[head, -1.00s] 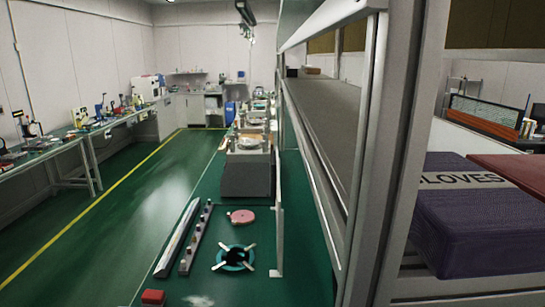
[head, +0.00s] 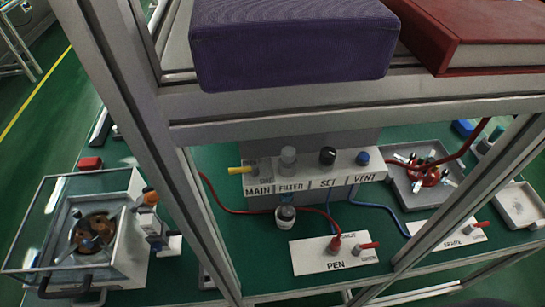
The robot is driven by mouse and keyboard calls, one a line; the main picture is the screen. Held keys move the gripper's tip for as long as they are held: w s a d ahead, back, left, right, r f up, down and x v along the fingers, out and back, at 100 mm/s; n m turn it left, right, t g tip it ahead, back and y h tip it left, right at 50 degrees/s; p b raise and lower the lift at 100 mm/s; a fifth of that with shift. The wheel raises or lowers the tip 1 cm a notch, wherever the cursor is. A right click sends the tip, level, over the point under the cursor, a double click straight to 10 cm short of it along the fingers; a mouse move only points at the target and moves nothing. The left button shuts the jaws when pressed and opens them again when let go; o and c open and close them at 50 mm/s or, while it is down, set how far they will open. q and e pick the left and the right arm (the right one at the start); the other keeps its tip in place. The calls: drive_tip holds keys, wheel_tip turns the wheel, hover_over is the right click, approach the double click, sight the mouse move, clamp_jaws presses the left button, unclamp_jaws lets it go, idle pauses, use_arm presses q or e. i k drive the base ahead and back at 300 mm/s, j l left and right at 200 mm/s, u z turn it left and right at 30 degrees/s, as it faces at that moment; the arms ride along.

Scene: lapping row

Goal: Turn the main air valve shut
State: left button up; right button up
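The main air valve has a yellow lever (head: 239,170) at the left end of a grey manifold block (head: 303,188) labelled MAIN, FILTER, SET and VENT. The lever points left, roughly along the block, and stands above the MAIN label. The block sits on the green bench top behind a metal frame. Neither of my grippers shows in the head view.
Frame posts cross the view. A PEN plate (head: 310,257) and a SPARE plate (head: 447,238) carry red levers. Hoses run between. A lidded machine (head: 75,235) stands left.

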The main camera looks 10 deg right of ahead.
sight(254, 169)
drive_tip(key=k+j+z, duration=0.55)
drive_tip(key=k, duration=0.35)
drive_tip(key=k+j+z, duration=0.25)
drive_tip(key=k, duration=0.25)
drive_tip(key=k+z, duration=0.25)
drive_tip(key=k, duration=0.25)
